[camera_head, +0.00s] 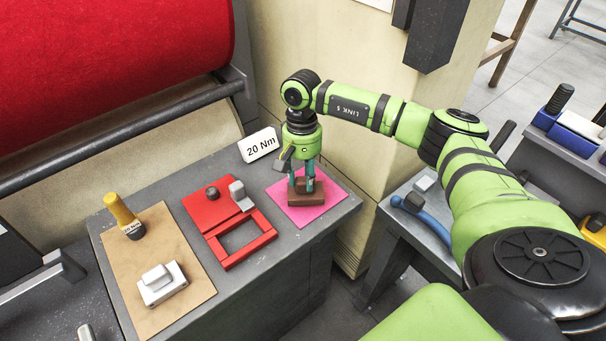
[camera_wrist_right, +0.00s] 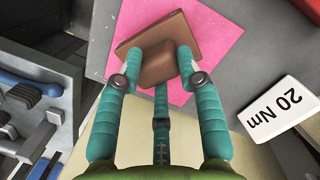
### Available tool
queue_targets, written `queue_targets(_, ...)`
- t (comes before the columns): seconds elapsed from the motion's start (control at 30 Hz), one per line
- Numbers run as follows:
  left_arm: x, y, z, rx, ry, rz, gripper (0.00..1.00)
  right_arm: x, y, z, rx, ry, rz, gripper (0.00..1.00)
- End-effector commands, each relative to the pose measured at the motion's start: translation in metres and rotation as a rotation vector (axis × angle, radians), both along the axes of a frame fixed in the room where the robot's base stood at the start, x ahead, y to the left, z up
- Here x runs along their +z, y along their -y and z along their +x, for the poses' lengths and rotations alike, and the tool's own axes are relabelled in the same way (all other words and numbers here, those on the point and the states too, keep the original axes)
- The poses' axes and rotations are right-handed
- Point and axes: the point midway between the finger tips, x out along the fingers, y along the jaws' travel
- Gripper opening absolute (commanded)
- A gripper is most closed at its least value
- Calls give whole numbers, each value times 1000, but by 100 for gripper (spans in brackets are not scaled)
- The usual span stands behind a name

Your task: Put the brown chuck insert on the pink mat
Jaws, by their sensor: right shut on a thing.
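The brown chuck insert (camera_head: 306,197) is at the pink mat (camera_head: 329,207), on the right part of the grey bench top. It also shows in the right wrist view (camera_wrist_right: 160,62), between the teal fingers and over the pink mat (camera_wrist_right: 222,32). My right gripper (camera_head: 303,181) points down and is shut on the insert's raised middle block. The insert looks level and lies within the mat's outline; I cannot tell whether its underside touches the mat. My left gripper is not in view.
A red frame with a lid (camera_head: 214,208) lies left of the mat. A brown board (camera_head: 192,287) holds a yellow-handled tool (camera_head: 122,214) and a white block (camera_head: 161,283). A "20 Nm" sign (camera_head: 259,145) stands behind the mat. The bench ends just right of the mat.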

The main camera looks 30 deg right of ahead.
Motion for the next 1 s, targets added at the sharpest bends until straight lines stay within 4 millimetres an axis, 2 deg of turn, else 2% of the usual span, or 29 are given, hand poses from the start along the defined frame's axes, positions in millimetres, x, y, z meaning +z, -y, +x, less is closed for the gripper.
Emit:
queue_targets(0.53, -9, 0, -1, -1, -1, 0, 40, -9, 0, 0, 0, 1, 0, 0)
queue_targets(0.57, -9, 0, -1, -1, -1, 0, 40, -8, 0, 0, 0, 1, 0, 41)
queue_targets(0.6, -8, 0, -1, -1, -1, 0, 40, -8, 0, 0, 0, 1, 0, 57)
queue_targets(0.63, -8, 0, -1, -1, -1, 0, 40, -8, 0, 0, 0, 1, 0, 64)
queue_targets(1.0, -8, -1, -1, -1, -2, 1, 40, -8, 0, 0, 0, 0, -1, 64)
